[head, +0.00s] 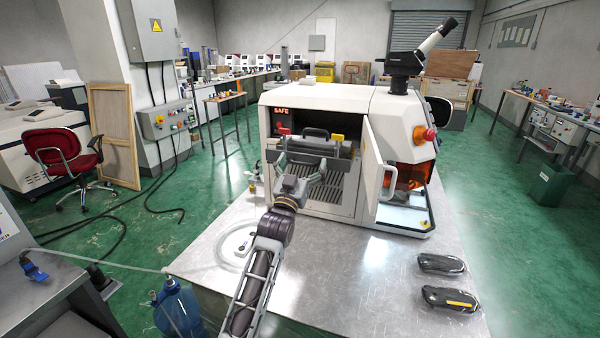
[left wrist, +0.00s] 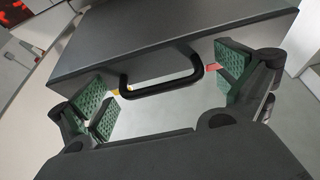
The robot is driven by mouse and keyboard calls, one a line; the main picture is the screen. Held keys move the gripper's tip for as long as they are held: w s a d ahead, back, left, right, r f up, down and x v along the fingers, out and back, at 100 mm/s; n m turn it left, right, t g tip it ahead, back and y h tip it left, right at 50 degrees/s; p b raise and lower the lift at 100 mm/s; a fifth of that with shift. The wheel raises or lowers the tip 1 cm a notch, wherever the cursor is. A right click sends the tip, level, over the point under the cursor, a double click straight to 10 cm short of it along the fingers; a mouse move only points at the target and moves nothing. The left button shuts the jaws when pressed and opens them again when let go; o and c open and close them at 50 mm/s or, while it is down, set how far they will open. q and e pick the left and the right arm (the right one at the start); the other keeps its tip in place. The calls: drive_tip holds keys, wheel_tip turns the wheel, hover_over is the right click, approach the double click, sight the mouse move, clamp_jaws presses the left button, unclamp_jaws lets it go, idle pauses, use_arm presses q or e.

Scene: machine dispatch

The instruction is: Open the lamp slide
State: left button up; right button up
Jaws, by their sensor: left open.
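The white machine (head: 330,97) stands on the metal table with its front chamber open. Inside, a dark grey slide block (head: 318,148) carries a black bar handle (head: 315,132). I take this block to be the lamp slide. In the left wrist view the block (left wrist: 180,38) fills the top, and its black handle (left wrist: 163,78) crosses between my fingers. My left gripper (head: 302,168) is open at the chamber mouth. In the left wrist view its green-padded fingers (left wrist: 165,92) stand apart on either side of the handle, not closed on it. My right gripper is not in view.
A white door (head: 372,165) with a handle stands open right of the chamber. A red button (head: 429,134) sits on the machine's right side. Two dark objects (head: 448,299) lie at the table's front right. The middle front of the table (head: 350,285) is clear.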

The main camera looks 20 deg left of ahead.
use_arm(q)
drive_tip(key=v, duration=1.2)
idle(0.6)
drive_tip(key=shift+f, duration=0.1)
idle(0.4)
